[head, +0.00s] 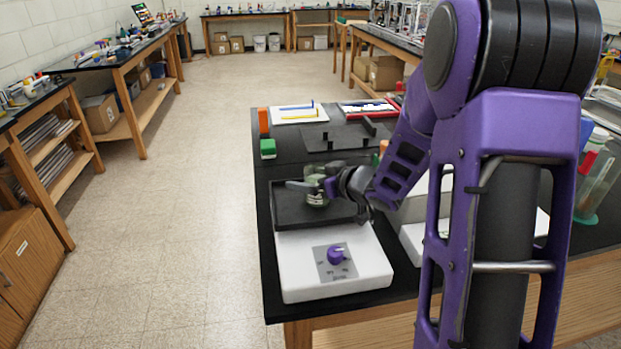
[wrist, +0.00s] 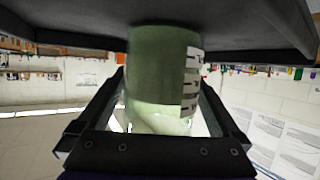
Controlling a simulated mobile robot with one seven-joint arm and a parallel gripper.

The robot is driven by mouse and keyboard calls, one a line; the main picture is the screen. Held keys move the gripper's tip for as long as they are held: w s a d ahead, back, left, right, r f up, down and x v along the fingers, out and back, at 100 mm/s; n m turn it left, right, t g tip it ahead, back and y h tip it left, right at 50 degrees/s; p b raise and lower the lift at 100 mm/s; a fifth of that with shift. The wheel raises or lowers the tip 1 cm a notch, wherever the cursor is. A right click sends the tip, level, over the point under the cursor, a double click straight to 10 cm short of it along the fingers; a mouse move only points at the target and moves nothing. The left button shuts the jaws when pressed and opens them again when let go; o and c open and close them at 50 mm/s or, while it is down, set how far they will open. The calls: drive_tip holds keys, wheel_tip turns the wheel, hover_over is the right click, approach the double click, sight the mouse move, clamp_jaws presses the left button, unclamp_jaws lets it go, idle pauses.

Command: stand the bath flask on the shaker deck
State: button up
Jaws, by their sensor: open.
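The bath flask (head: 317,199), a greenish see-through vessel with white label marks, is upright on the black shaker deck (head: 285,213) in the head view. In the wrist view, which looks upside down, the flask (wrist: 155,65) has its base against the dark deck (wrist: 70,62). My gripper (head: 314,187) is at the flask, with one finger on each side of it. In the wrist view my gripper (wrist: 161,80) looks open around the flask; whether a finger touches it I cannot tell. My gripper hides part of the flask in the head view.
The white shaker body (head: 300,275) with a purple knob (head: 336,255) is at the table's front. A green block (head: 268,148) and an orange block (head: 263,121) stand at the left edge. A dark rack (head: 345,137) lies behind the deck. My arm covers the right side.

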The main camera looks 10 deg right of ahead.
drive_tip(key=shift+s+d+r, duration=0.1)
drive_tip(key=shift+s+r, duration=0.05)
drive_tip(key=shift+r, duration=0.15)
drive_tip(key=p+v, duration=0.2)
drive_tip(key=v, duration=0.9)
drive_tip(key=shift+s+d+r, duration=0.1)
drive_tip(key=shift+s, duration=0.2)
